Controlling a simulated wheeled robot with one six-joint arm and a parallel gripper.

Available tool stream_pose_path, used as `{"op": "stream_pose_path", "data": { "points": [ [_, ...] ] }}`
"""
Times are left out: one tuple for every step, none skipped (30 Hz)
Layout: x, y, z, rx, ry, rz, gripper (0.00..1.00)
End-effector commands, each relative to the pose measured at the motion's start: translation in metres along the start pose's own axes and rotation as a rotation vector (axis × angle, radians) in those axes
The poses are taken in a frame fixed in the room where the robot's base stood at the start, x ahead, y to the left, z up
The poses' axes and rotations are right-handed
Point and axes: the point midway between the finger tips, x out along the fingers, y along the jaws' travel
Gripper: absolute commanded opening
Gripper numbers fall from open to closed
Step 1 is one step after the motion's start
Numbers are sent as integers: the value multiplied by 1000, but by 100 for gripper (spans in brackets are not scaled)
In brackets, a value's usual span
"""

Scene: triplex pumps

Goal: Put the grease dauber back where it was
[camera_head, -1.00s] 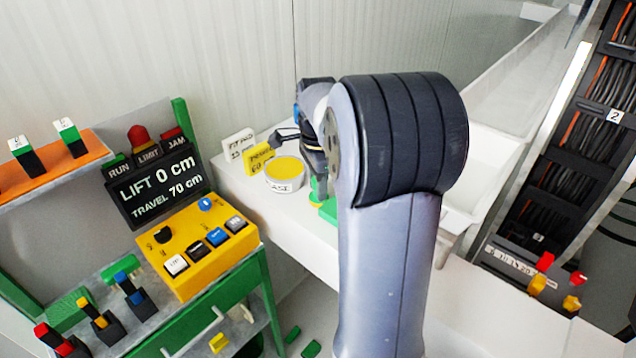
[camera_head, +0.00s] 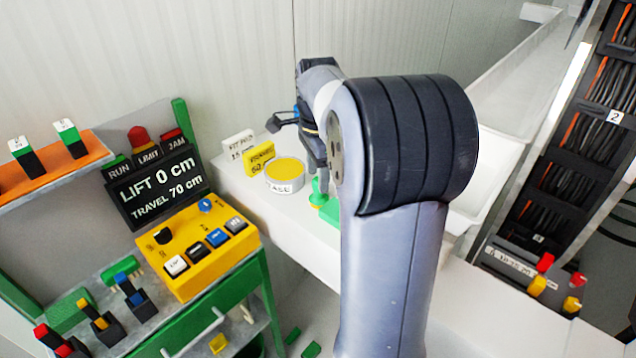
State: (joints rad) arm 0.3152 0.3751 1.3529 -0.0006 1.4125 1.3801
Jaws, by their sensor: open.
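The grease dauber (camera_head: 317,188) is a small green piece, upright at a green block (camera_head: 331,211) on the white bench. My arm hides part of both, so I cannot tell how deeply the dauber sits in the block. My gripper (camera_head: 319,171) is open, just above and behind the dauber, and partly hidden by my arm. I cannot see clear contact between its fingers and the dauber. A round tin of yellow grease (camera_head: 285,173), with a partly readable label, stands left of the dauber.
A yellow tag (camera_head: 259,158) and a white tag (camera_head: 239,144) stand behind the tin. A yellow button box (camera_head: 198,245) and a black display (camera_head: 155,185) stand on the green cart at left. White troughs (camera_head: 505,130) lie right of my arm.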

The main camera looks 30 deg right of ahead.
Motion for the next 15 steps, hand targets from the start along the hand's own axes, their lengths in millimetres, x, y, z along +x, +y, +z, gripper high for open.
{"op": "stream_pose_path", "data": {
  "points": [
    [-13,-1,0,0,1,-5,50],
    [-20,-1,0,0,1,-6,50],
    [-29,-1,0,0,1,-6,50],
    [-35,-1,0,0,1,-5,50],
    [-41,-1,0,0,1,-5,50],
    [-49,-1,0,0,1,-5,50],
    [-54,-1,0,0,1,-4,50],
    [-59,-1,0,0,1,-4,50],
    [-65,-1,0,0,0,-2,50],
    [-69,-1,0,0,1,-3,50],
    [-72,-1,0,0,0,-2,50],
    [-76,-1,0,0,0,-1,50],
    [-79,-1,0,0,0,-2,50],
    [-80,-1,0,0,0,-1,50],
    [-82,0,0,0,0,0,50]
  ]
}}
